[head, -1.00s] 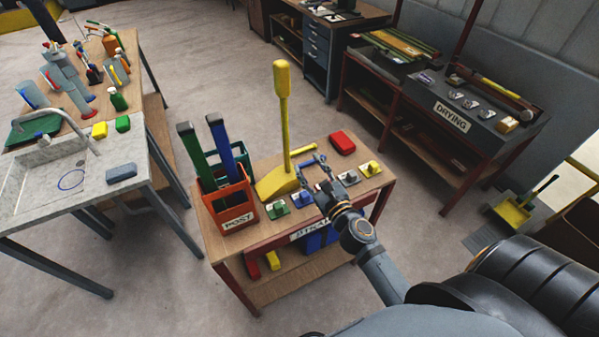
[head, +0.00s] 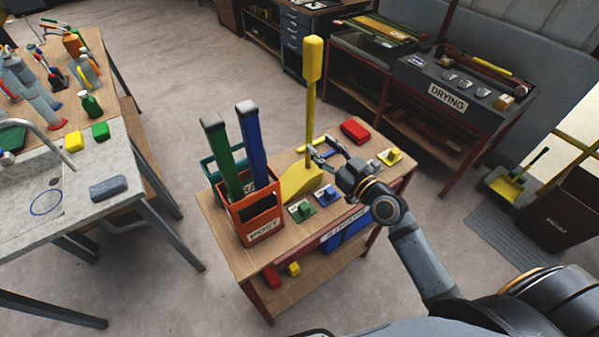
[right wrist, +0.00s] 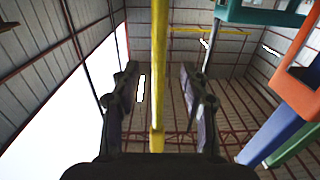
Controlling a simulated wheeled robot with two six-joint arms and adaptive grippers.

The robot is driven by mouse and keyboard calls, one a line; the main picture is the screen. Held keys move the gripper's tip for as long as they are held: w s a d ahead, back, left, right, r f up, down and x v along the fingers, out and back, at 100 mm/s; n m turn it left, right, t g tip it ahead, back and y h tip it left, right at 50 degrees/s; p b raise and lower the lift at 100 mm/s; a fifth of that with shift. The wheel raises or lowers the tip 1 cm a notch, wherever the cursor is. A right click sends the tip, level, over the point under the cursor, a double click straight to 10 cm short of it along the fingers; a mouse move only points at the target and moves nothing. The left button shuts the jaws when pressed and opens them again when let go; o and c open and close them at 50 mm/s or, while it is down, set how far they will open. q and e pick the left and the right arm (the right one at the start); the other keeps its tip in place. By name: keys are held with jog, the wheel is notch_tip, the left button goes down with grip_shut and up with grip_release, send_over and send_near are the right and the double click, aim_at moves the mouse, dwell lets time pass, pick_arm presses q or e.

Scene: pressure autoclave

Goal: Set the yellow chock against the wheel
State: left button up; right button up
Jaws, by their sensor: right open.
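The yellow chock (head: 304,180) is a wedge with a tall upright yellow handle (head: 313,95) that ends in a thick grip. It stands on the wooden top of a small cart (head: 240,240). My right gripper (head: 318,150) is open at the lower part of the handle, just above the wedge. My left gripper is not in view. No wheel shows in these frames.
An orange POST box (head: 262,222) with green and blue bars stands left of the chock. Small coloured blocks, including a green one (head: 301,210), and a red case (head: 355,130) share the cart top. A DRYING bench (head: 447,97) stands behind; floor lies clear between the tables.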

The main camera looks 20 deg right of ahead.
aim_at(312, 137)
jog(key=shift+x, duration=0.85)
jog(key=shift+w+a+r+p, duration=0.1)
jog(key=shift+w+r+p, duration=0.05)
jog(key=shift+w+p, duration=0.35)
jog(key=shift+w+a+r+p, duration=0.15)
jog(key=shift+w+p, duration=0.25)
jog(key=shift+w, duration=0.2)
jog(key=shift+f+x, duration=0.25)
jog(key=shift+x, duration=1)
jog(key=shift+w+a+f, duration=0.1)
jog(key=shift+a, duration=0.1)
jog(key=shift+d, duration=0.1)
jog(key=shift+c, duration=0.2)
jog(key=shift+s, duration=0.2)
jog(key=shift+c, duration=1.2)
jog(key=shift+w, duration=0.1)
grip_shut()
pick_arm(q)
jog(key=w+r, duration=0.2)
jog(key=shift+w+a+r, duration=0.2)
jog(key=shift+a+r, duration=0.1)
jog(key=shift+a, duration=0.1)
